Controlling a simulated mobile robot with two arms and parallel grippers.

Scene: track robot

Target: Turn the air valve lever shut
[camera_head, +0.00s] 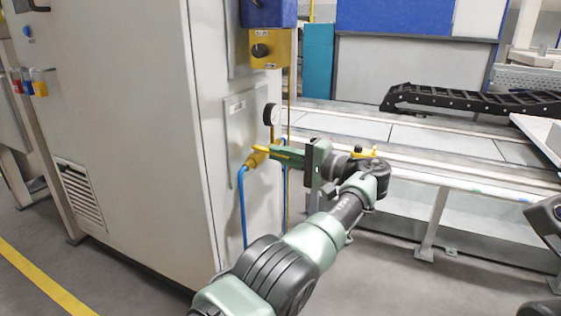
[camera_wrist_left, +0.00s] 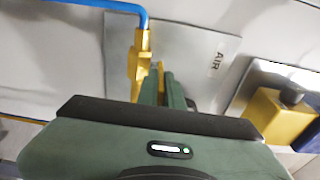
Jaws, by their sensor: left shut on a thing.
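The yellow air valve (camera_head: 254,161) is on a grey panel on the side of a white cabinet, with a blue hose running down from it. Its yellow lever (camera_head: 260,149) shows at the tips of my left gripper (camera_head: 272,152), which is shut on it from the right. In the left wrist view, the valve body (camera_wrist_left: 139,58) stands just left of the green fingers (camera_wrist_left: 163,88). A bit of yellow lever shows between the fingertips; the fingers hide the rest. My right gripper is not in view.
A pressure gauge (camera_head: 271,114) sits just above the valve. A yellow box with a black knob (camera_head: 261,50) is higher up the cabinet (camera_head: 130,120). A conveyor (camera_head: 410,140) runs behind my left arm.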

